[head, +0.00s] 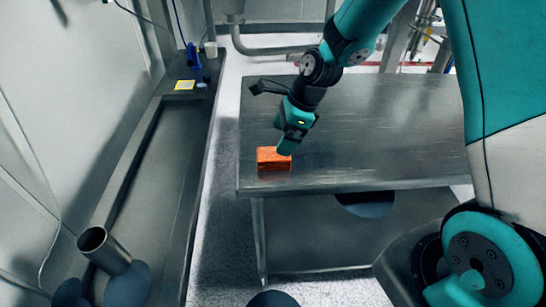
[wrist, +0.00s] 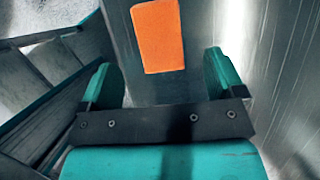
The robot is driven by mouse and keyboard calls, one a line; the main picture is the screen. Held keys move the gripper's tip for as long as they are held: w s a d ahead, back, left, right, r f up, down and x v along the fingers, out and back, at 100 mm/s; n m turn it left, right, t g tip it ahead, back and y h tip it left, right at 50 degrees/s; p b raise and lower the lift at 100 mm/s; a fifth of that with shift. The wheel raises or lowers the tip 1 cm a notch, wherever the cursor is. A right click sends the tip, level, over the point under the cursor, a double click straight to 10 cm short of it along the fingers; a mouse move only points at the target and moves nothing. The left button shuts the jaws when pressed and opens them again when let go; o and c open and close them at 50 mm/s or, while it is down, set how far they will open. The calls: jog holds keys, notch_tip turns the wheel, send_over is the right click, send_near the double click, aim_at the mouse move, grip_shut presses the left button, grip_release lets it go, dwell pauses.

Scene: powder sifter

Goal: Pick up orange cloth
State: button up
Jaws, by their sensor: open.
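The orange cloth (head: 272,160) is a small block-like folded piece near the left front corner of the metal table (head: 370,130). My gripper (head: 287,148) is above it, pointing down, and partly covers its upper right in the head view. In the wrist view the orange cloth (wrist: 158,36) lies beyond the fingertips, roughly in line with the gap between them. The two teal fingers of my gripper (wrist: 163,78) are spread apart with nothing between them. Whether a fingertip touches the cloth cannot be told.
A long dark trough-like counter (head: 160,170) runs along the left wall. A metal cylinder (head: 103,250) stands at its near end. A yellow item (head: 185,85) and a blue item (head: 193,56) sit at its far end. The rest of the metal table top is clear.

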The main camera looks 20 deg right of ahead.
aim_at(274, 155)
jog(key=p+x, duration=0.1)
jog(key=x, duration=0.6)
jog(key=shift+d+f, duration=0.1)
jog(key=shift+f, duration=0.2)
jog(key=shift+c, duration=0.4)
jog(key=c, duration=1)
notch_tip(274, 155, up, 20)
jog(key=shift+b, duration=0.35)
